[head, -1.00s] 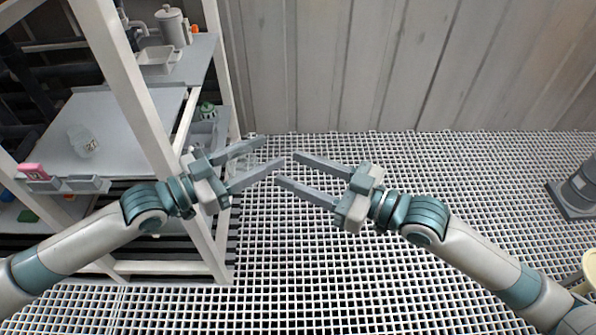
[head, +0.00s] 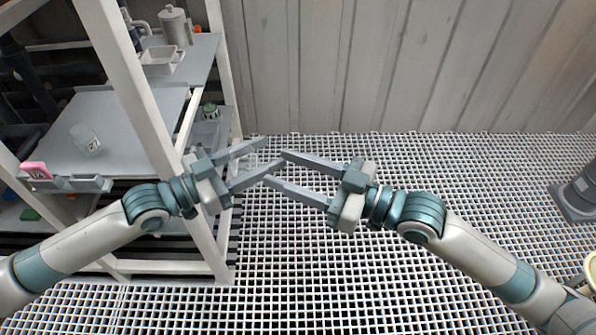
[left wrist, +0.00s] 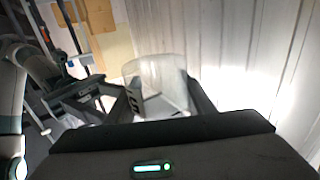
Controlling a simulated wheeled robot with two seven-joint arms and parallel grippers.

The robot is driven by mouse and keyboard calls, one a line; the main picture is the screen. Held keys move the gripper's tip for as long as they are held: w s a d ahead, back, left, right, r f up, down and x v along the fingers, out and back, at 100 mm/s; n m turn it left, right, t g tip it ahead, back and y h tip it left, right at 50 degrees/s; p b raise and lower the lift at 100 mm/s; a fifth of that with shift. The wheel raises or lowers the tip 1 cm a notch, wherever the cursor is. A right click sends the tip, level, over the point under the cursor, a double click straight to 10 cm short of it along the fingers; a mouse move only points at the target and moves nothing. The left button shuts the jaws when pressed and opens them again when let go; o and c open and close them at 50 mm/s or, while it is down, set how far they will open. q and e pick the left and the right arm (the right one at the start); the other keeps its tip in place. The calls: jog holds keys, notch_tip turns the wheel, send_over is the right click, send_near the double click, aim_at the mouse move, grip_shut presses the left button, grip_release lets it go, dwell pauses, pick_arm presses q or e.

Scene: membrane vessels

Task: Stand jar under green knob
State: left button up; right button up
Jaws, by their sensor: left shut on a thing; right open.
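My left gripper (head: 273,151) is shut on a clear jar (head: 248,160), held in front of the shelf rack's right post. The jar also shows in the left wrist view (left wrist: 166,82), see-through, with a dark mark near its left side. My right gripper (head: 275,167) is open and empty, its fingertips close to the left gripper's tips; I cannot tell whether they touch.
A white-framed rack (head: 146,92) fills the left side. Its grey shelf (head: 125,110) holds another clear labelled jar (head: 86,140); a pink item (head: 36,170) is at the front edge. A grey canister (head: 175,26) and white tray (head: 160,60) stand higher. The grid floor (head: 400,290) is mostly clear.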

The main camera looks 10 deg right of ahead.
aim_at(253, 158)
jog(key=x, duration=1)
jog(key=shift+c, duration=0.4)
jog(key=c, duration=0.7)
pick_arm(q)
jog(key=o, duration=1.1)
pick_arm(e)
jog(key=shift+c, duration=0.2)
pick_arm(q)
jog(key=shift+o, duration=0.2)
jog(key=shift+a, duration=0.1)
jog(key=v, duration=1.2)
jog(key=shift+w+f, duration=0.1)
